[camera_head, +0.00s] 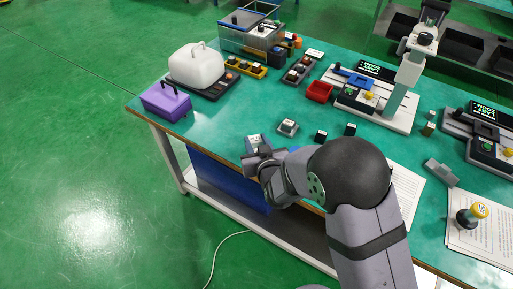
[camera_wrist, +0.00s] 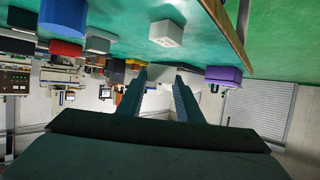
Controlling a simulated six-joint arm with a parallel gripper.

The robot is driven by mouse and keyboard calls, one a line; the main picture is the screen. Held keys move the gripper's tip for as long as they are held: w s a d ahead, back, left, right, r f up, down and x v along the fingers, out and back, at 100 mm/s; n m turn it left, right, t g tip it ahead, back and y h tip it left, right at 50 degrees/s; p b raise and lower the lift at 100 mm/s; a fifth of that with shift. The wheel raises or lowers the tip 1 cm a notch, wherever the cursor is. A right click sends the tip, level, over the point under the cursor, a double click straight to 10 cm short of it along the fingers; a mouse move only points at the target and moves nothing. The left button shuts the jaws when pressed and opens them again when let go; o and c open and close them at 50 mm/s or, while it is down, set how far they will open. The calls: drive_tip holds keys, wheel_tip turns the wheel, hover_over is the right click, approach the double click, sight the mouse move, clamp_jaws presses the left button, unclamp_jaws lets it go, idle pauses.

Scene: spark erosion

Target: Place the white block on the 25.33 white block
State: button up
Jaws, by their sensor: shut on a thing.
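My gripper (camera_head: 260,157) is at the table's front edge, shut on a small whitish block (camera_head: 253,143). In the wrist view, the held block (camera_wrist: 160,73) shows between the two dark fingertips. Another white block (camera_head: 288,127) sits on the table, a little to the right of and behind my gripper, apart from the held one. It seems to be the pale block (camera_wrist: 165,33) at the top of the wrist view, which looks upside down. I cannot read a 25.33 marking on either block. The gripper partly hides the held block in the head view.
Two small black blocks (camera_head: 321,136) stand to the right, near my arm. A red bin (camera_head: 319,91), a white container (camera_head: 196,65) and a purple box (camera_head: 166,101) stand farther back or left. The green table (camera_head: 228,118) is clear left of the white block.

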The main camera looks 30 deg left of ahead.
drive_tip(key=shift+f, duration=1.6)
drive_tip(key=shift+f, duration=0.1)
drive_tip(key=shift+f, duration=0.15)
drive_tip(key=o, duration=1.2)
drive_tip(key=shift+r, duration=0.2)
drive_tip(key=b+v, duration=0.1)
drive_tip(key=v, duration=1.1)
drive_tip(key=shift+w, duration=0.1)
